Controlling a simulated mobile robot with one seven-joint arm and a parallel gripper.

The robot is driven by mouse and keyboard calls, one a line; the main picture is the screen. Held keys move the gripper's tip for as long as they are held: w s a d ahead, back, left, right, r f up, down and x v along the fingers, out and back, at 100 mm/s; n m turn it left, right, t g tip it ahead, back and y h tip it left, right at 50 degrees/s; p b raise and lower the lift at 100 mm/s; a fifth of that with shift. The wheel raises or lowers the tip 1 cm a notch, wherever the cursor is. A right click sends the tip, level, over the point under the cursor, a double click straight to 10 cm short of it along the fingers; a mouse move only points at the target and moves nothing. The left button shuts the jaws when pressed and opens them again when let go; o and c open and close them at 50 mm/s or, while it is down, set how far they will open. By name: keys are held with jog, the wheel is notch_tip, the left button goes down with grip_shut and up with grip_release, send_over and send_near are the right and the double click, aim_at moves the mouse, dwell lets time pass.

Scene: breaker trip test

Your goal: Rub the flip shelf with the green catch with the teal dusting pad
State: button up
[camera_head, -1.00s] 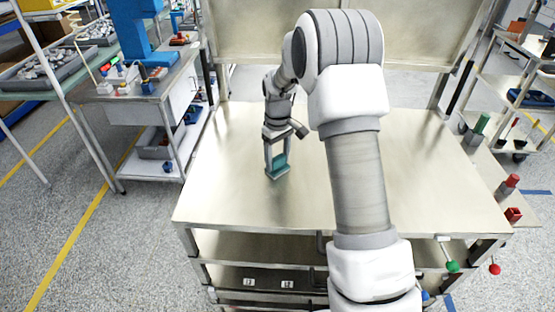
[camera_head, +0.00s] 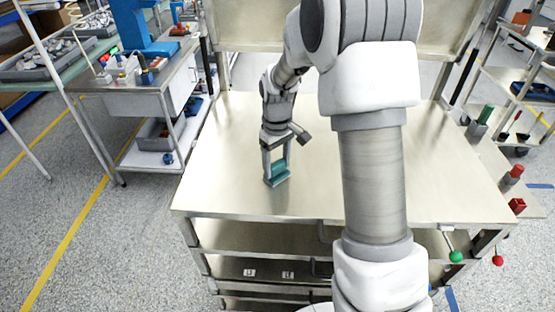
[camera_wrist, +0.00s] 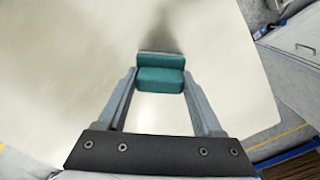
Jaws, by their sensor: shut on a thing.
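My gripper (camera_head: 278,172) is shut on the teal dusting pad (camera_head: 280,168), which sits between the fingertips; the pad also shows in the wrist view (camera_wrist: 160,79). The gripper points down over the left part of a wide pale metal shelf top (camera_head: 400,150). The pad is low over this surface; I cannot tell whether it touches. A green ball catch (camera_head: 455,257) hangs on a short rod at the shelf's front right corner. My arm hides part of the shelf's middle.
A red ball catch (camera_head: 497,260) hangs beside the green one, by a narrow side ledge (camera_head: 488,160) with red and green items. An upright metal panel (camera_head: 260,25) stands behind the shelf. A workbench (camera_head: 130,95) stands at left. The shelf top looks bare.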

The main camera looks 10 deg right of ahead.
jog(key=shift+s+a+f+b, duration=0.1)
jog(key=shift+s+a+b, duration=0.1)
jog(key=shift+s, duration=0.5)
jog(key=shift+s+a+f+b, duration=0.15)
jog(key=shift+s+a, duration=0.1)
jog(key=shift+s, duration=0.5)
jog(key=shift+s+a+b, duration=0.15)
jog(key=shift+s+a, duration=0.05)
jog(key=shift+s, duration=0.5)
notch_tip(320, 180, up, 6)
jog(key=p, duration=0.4)
jog(key=shift+w, duration=0.15)
jog(key=shift+r, duration=0.15)
jog(key=shift+r+p, duration=1.3)
jog(key=shift+r, duration=0.15)
